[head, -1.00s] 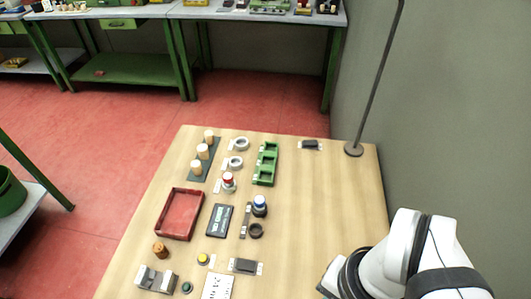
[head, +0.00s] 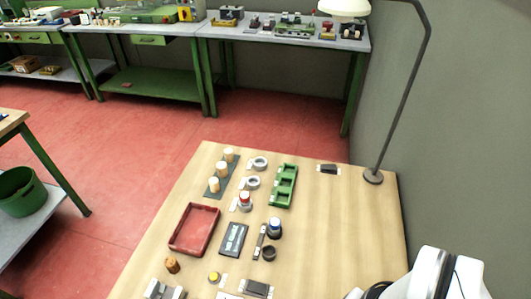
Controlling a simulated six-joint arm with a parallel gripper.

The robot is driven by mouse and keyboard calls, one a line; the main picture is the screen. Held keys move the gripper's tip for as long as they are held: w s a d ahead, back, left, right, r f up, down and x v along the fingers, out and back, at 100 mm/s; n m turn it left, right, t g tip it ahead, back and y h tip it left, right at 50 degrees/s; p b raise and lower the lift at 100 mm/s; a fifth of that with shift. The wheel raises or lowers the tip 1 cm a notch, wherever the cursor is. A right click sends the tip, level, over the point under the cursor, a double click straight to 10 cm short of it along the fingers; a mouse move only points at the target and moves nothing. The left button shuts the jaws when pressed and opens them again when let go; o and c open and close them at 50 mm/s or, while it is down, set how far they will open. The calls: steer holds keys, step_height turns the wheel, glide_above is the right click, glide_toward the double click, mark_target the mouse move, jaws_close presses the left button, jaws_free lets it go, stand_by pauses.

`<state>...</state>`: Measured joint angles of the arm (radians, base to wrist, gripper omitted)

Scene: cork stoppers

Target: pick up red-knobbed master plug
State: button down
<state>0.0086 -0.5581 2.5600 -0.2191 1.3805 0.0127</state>
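The red-knobbed master plug (head: 244,201) stands upright on the wooden table, left of the green tray and above the dark flat box. Its knob is red on top and its lower body is pale and grey. A similar plug with a blue knob (head: 275,228) stands nearer, to its right. Three cork stoppers (head: 221,169) stand in a row on a dark strip at the far left of the table. My white arm shows at the bottom right corner, but my gripper is out of the picture.
A red tray (head: 172,240) lies left of a dark flat box (head: 233,239). A green compartment tray (head: 276,193), white rings (head: 252,182) and a dark ring (head: 269,254) lie nearby. A lamp base (head: 373,177) stands at the back right. The table's right side is clear.

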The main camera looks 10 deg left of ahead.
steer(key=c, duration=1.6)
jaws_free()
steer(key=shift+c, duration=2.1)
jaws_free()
